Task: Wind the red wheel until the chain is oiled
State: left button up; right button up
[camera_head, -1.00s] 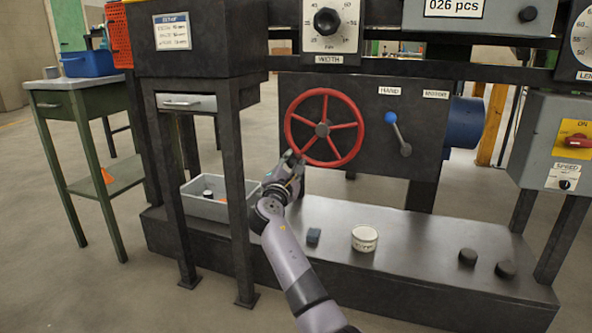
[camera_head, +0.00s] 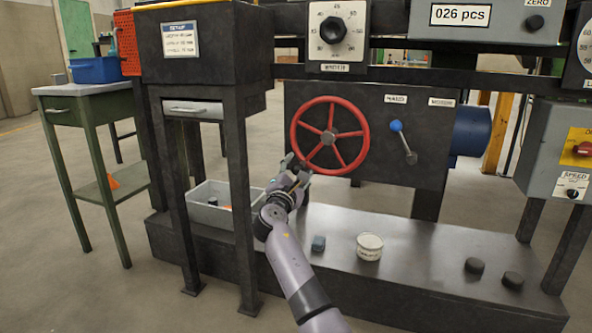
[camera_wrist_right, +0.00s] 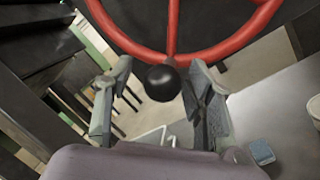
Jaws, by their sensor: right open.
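The red wheel (camera_head: 329,137) with spokes and a grey hub is mounted on the dark machine panel. My right gripper (camera_head: 295,163) is at the wheel's lower left rim in the head view. In the right wrist view, the open fingers of my right gripper (camera_wrist_right: 160,88) stand on either side of a black round knob (camera_wrist_right: 162,82) in front of the red rim (camera_wrist_right: 215,52). The fingers look apart from the knob, but depth is hard to judge. No chain can be made out. My left gripper is out of view.
A blue-tipped lever (camera_head: 402,140) is right of the wheel. A grey bin (camera_head: 208,213) stands at lower left behind a dark table leg (camera_head: 240,210). A white tub (camera_head: 369,247), a small blue block (camera_head: 318,244) and two black pucks (camera_head: 474,266) sit on the base ledge.

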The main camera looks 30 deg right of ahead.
jog(key=v, duration=1.2)
jog(key=shift+o, duration=0.2)
dwell(0.8)
